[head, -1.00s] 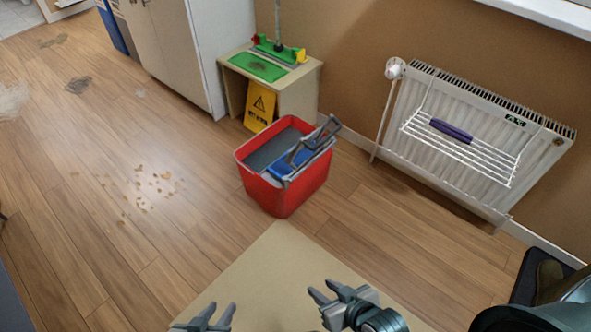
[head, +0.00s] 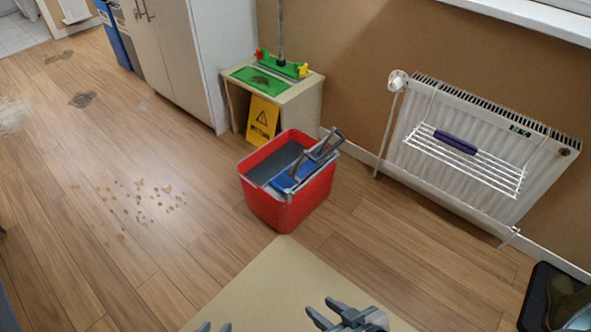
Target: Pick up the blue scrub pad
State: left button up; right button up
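A dark blue-purple pad (head: 455,143) lies on the white wire rack (head: 490,176) that hangs on the radiator at the right; it may be the scrub pad. A brighter blue piece (head: 285,181) shows inside the red bucket (head: 290,212), partly hidden by the grey wringer. My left gripper (head: 215,327) shows only its fingertips at the bottom edge, apart and with nothing seen between them. My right gripper (head: 321,310) is at the bottom centre, open and empty. Both are far from the pad and the bucket.
A tan table surface (head: 290,278) lies below my grippers. The radiator (head: 410,165) is on the right wall. A small stand (head: 305,104) with a green tray and yellow sign (head: 262,120) stands behind the bucket. The wooden floor is open at left, with dirty spots (head: 150,195).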

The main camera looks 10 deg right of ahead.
aim_at(282, 182)
jog(key=i+j, duration=0.15)
jog(key=i, duration=0.55)
jog(key=i+j, duration=0.15)
jog(key=i, duration=0.5)
